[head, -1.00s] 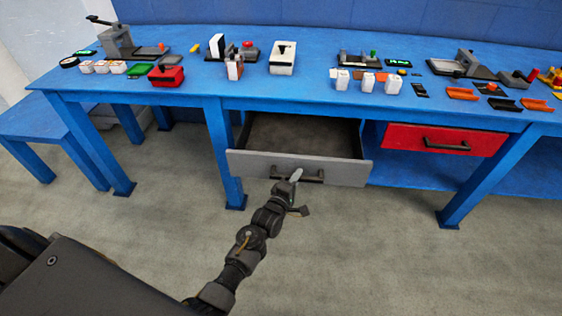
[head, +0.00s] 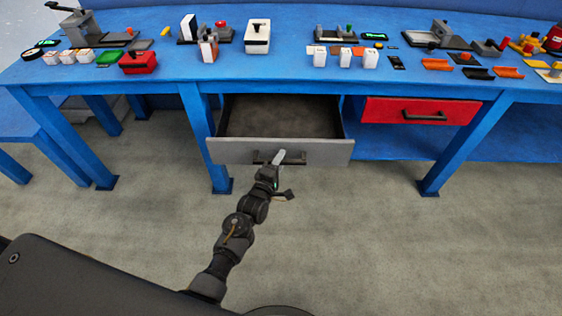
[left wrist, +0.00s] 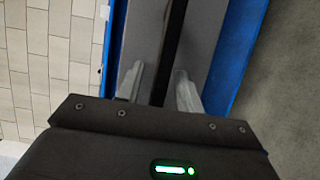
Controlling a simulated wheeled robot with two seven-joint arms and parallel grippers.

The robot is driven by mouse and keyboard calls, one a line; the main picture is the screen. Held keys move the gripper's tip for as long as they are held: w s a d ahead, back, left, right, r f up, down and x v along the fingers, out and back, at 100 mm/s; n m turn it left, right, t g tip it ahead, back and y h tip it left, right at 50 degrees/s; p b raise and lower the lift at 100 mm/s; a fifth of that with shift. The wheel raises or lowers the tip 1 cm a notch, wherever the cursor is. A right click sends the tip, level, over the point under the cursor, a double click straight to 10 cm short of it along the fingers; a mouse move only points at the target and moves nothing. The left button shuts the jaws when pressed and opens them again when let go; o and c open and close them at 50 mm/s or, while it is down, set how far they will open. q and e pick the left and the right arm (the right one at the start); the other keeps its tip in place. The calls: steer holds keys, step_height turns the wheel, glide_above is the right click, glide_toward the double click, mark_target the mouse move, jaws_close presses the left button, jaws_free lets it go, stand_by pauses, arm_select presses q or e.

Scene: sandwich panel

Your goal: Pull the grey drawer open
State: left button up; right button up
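The grey drawer (head: 328,152) under the blue workbench is pulled out, with its empty dark interior showing in the head view. Its dark bar handle (head: 299,159) is on the front. My left gripper (head: 279,157) is at the middle of the handle. In the left wrist view, the dark handle (left wrist: 172,45) runs between the two pale fingers of the gripper (left wrist: 160,85). The fingers stand apart, and a gap shows between the left finger and the bar. The grey drawer front (left wrist: 203,40) lies behind them. My right gripper is not in view.
A red drawer (head: 385,110), closed, is to the right under the blue workbench (head: 300,78). Blue legs (head: 200,125) stand on both sides of the drawers. Small parts and fixtures cover the bench top. The floor in front is clear.

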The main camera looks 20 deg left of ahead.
arm_select(q)
steer(key=shift+s, duration=0.1)
steer(key=shift+s+a, duration=0.1)
steer(key=shift+s, duration=0.15)
steer(key=s+a, duration=0.1)
steer(key=s, duration=0.9)
steer(key=shift+a, duration=0.2)
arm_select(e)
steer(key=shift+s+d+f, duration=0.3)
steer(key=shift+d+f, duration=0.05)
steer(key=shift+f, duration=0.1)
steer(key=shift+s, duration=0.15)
